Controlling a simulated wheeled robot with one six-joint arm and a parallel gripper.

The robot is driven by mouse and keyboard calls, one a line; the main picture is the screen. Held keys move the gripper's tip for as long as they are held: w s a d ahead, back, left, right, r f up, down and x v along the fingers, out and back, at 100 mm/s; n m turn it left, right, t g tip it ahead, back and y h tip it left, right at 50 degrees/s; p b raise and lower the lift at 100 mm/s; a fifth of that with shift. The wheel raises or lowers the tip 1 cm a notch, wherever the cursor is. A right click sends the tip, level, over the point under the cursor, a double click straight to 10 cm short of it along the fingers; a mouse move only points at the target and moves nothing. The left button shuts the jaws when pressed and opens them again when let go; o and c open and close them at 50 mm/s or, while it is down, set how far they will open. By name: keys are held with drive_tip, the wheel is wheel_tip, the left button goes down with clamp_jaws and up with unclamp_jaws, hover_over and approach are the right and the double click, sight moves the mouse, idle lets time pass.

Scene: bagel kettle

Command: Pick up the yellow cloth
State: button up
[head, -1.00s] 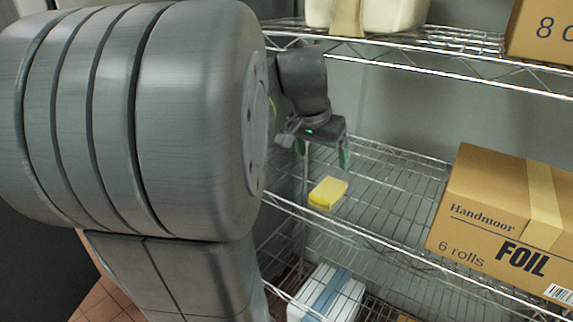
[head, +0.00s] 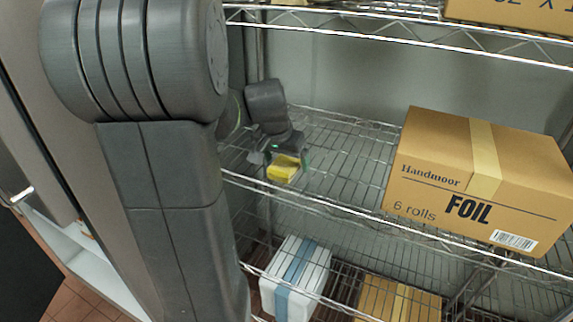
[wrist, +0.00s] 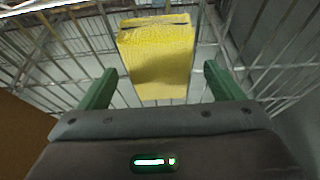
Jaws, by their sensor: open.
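The yellow cloth (head: 283,170) is a small folded block lying on the middle wire shelf, left of the foil box. In the wrist view the yellow cloth (wrist: 160,62) is ahead of my gripper, with its near end between the two green fingers. My gripper (wrist: 154,88) is open, with a finger on either side and gaps visible between each finger and the cloth. In the head view my gripper (head: 283,158) is just above and behind the cloth, and its fingertips are partly hidden.
A cardboard foil box (head: 450,205) stands on the same wire shelf (head: 335,185) to the right. The shelf above carries another carton (head: 510,12). Below are a white box with a blue band (head: 295,278) and a brown carton (head: 395,300). Bare shelf lies between cloth and foil box.

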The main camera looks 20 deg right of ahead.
sight(285, 162)
drive_tip(key=shift+f+b, duration=0.25)
drive_tip(key=shift+b, duration=0.05)
idle(0.5)
drive_tip(key=c, duration=1.2)
drive_tip(key=shift+o, duration=0.2)
drive_tip(key=shift+r, duration=0.1)
drive_tip(key=shift+r+p, duration=0.3)
drive_tip(key=shift+p, duration=0.1)
wheel_tip(285, 162, up, 10)
drive_tip(key=shift+f, duration=0.2)
